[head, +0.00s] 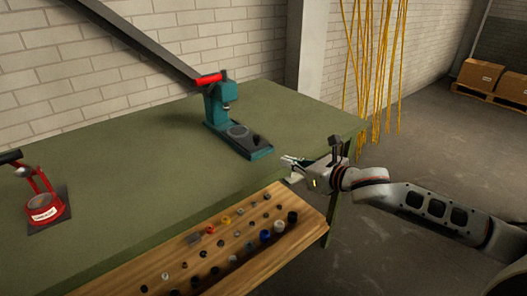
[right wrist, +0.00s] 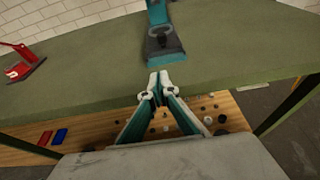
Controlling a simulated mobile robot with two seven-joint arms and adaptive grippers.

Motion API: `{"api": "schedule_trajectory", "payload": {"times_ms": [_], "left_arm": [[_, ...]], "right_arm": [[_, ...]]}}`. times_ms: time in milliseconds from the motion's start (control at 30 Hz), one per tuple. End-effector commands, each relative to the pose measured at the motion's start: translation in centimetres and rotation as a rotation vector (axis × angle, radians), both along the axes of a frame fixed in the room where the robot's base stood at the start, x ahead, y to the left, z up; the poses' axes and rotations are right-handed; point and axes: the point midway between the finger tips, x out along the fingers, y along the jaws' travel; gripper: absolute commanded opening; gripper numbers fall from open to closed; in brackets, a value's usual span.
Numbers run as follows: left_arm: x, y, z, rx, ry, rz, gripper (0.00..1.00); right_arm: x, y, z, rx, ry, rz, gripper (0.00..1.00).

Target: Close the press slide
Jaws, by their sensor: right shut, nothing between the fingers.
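A teal press (head: 222,108) with a red-gripped handle stands on the green table. Its low base reaches toward the front edge and bears a round grey plate and a dark knob (head: 257,140), which I take to be part of its slide. In the right wrist view the press base (right wrist: 163,45) lies straight ahead of the fingertips. My right gripper (head: 287,168) is shut and empty, at the table's front edge, just in front of the press base and apart from it. My left gripper is not in view.
A red press (head: 42,205) stands on a dark plate at the left of the green table (head: 130,150). A wooden shelf (head: 130,276) with several small caps sits below the front edge. Yellow cables (head: 375,70) hang behind; boxes (head: 480,73) stand far right.

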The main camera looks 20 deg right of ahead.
Motion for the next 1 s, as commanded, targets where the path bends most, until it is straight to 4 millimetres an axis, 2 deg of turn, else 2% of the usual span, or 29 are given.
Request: {"api": "schedule_trajectory", "payload": {"times_ms": [467,600,800,1000], "left_arm": [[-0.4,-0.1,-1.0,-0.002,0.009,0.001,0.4],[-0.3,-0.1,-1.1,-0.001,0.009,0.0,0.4],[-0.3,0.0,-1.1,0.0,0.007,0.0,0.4],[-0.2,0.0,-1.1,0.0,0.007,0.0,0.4]], "right_arm": [[8.1,3.1,-2.8,0.005,0.001,-0.001,0.0],[10.0,3.7,-2.6,0.004,0.0,0.0,0.0],[11.4,4.2,-2.7,0.001,0.0,0.0,0.0],[11.6,4.2,-2.7,0.0,0.001,0.0,0.0]]}}
